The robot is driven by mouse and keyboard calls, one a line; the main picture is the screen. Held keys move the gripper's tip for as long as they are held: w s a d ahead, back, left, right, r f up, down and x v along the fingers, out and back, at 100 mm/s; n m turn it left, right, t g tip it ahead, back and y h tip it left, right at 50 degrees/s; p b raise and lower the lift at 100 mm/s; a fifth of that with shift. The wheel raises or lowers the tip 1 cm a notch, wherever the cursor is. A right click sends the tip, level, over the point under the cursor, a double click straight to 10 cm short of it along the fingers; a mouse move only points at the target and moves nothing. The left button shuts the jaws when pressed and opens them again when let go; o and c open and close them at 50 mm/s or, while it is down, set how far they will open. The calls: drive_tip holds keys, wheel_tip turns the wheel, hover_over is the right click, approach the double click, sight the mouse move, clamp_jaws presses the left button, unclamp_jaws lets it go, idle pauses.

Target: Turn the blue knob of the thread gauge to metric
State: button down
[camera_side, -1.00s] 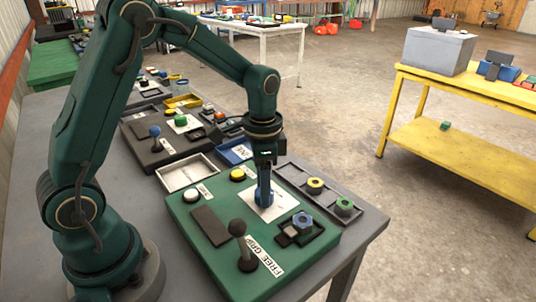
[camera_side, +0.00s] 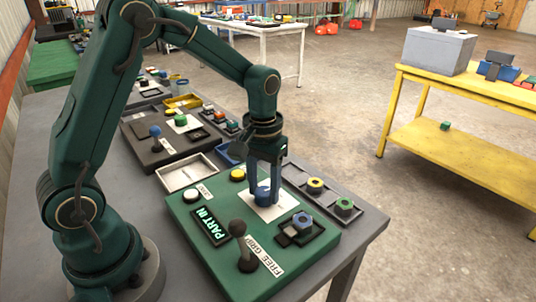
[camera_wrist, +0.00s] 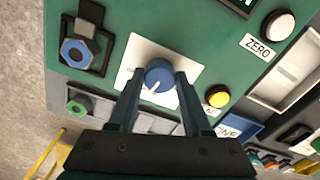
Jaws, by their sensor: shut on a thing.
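The thread gauge is a green box (camera_side: 190,235) on the grey bench. Its blue knob (camera_side: 263,192) stands on a white square plate (camera_side: 285,207); it also shows in the wrist view (camera_wrist: 159,72), with a white pointer line towards the lower left of that picture. My gripper (camera_side: 264,197) points down with one finger on each side of the knob, shut on it. In the wrist view its fingers (camera_wrist: 158,80) flank the knob. I cannot read any marks on the plate. The gauge's display (camera_side: 211,227) reads "PART IN".
A black lever (camera_side: 238,245) labelled "FREE GRIP" stands at the gauge's front. A blue nut (camera_side: 302,221) sits in a dark holder on the gauge. White (camera_side: 192,196) and yellow (camera_side: 238,174) buttons lie behind. A tray with yellow and green nuts (camera_side: 343,203) borders the right.

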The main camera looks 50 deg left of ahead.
sight(264, 191)
drive_tip(key=shift+n, duration=1.1)
drive_tip(key=shift+c, duration=1.7)
unclamp_jaws()
drive_tip(key=shift+r, duration=2.6)
